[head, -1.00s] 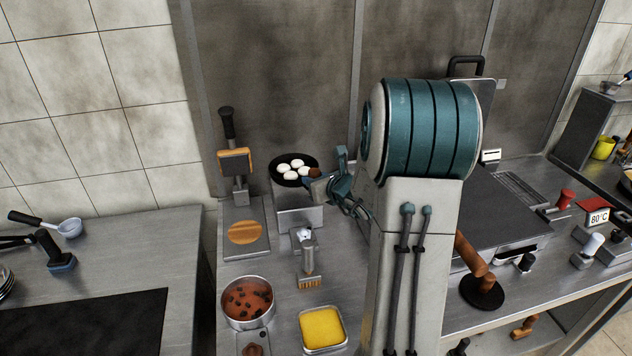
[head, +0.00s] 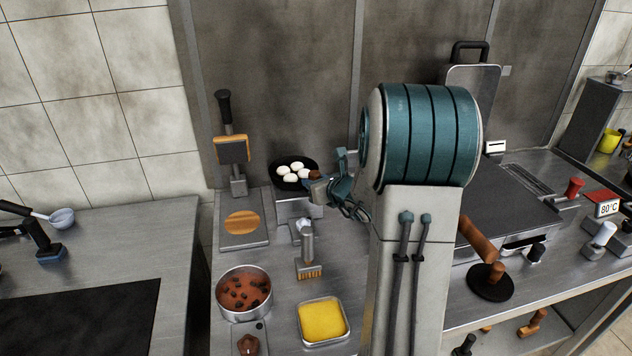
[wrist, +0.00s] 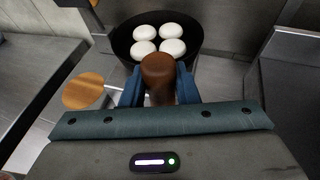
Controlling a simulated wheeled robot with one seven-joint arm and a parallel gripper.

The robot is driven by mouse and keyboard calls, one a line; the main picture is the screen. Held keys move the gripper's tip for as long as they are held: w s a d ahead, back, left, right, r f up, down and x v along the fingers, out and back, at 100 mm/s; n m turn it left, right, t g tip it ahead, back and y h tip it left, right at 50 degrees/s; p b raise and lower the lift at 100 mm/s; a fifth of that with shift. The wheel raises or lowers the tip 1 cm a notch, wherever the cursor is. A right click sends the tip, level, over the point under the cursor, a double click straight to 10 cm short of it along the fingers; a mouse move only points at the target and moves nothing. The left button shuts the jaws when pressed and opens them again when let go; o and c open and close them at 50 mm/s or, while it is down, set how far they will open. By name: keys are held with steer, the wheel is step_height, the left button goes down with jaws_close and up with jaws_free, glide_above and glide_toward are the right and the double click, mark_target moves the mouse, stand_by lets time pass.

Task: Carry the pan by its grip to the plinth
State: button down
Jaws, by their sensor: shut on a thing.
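The pan is dark and round with several white round pieces in it; its rim shows in the head view (head: 273,177) and in the wrist view (wrist: 121,42). Its brown grip (wrist: 160,70) points toward me. My gripper (wrist: 158,88) is shut on that grip, a blue finger on each side. It also shows in the head view (head: 316,180), just right of the pan. The pan looks level, over the grey metal plinth (head: 296,208), partly hiding its top. I cannot tell whether they touch.
A board with a round wooden disc (head: 242,223) lies left of the plinth. A brush (head: 308,260), a pot of red stew (head: 244,314) and a yellow-filled tray (head: 323,342) stand in front. An upright wood-and-metal tool (head: 232,150) is behind left.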

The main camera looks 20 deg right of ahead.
steer(key=shift+f+b, duration=0.35)
steer(key=shift+b, duration=0.2)
steer(key=c, duration=1)
jaws_free()
steer(key=shift+c, duration=0.2)
steer(key=shift+f, duration=0.15)
steer(key=shift+s, duration=0.1)
steer(key=v, duration=1.3)
steer(key=shift+s, duration=0.3)
